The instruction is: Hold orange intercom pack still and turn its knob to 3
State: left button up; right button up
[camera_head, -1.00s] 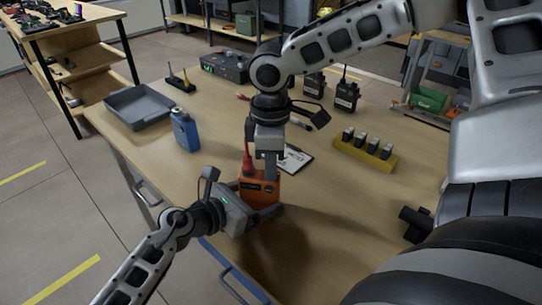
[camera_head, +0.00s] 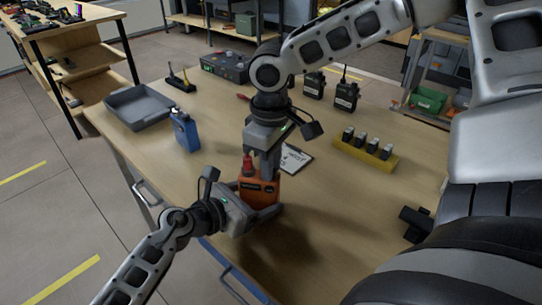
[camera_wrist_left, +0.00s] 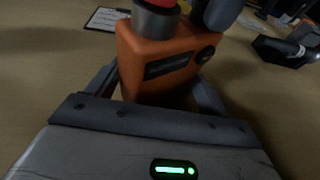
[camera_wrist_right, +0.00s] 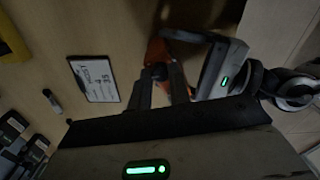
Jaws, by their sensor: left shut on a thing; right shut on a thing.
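The orange intercom pack (camera_head: 262,196) stands upright on the wooden table near its front edge. It has a red-topped part (camera_head: 247,165) with a grey collar and a dark front label. My left gripper (camera_head: 258,208) is shut on the pack's lower body from both sides, as the left wrist view shows (camera_wrist_left: 155,92). My right gripper (camera_head: 270,172) reaches down from above and is shut at the pack's top, beside the red part. The knob is mostly hidden by its fingers (camera_wrist_right: 160,88). The knob's setting cannot be read.
A clipboard (camera_head: 297,160) lies behind the pack. A blue bottle-like item (camera_head: 186,132) and grey tray (camera_head: 138,108) are to the left. A yellow block with several dark pieces (camera_head: 366,152) is to the right. Two radios (camera_head: 346,95) stand behind.

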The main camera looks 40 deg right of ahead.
jog(key=o, duration=0.6)
jog(key=shift+r, duration=3.05)
pick_arm(q)
jog(key=o, duration=0.8)
jog(key=shift+o, duration=0.2)
jog(key=v, duration=1.2)
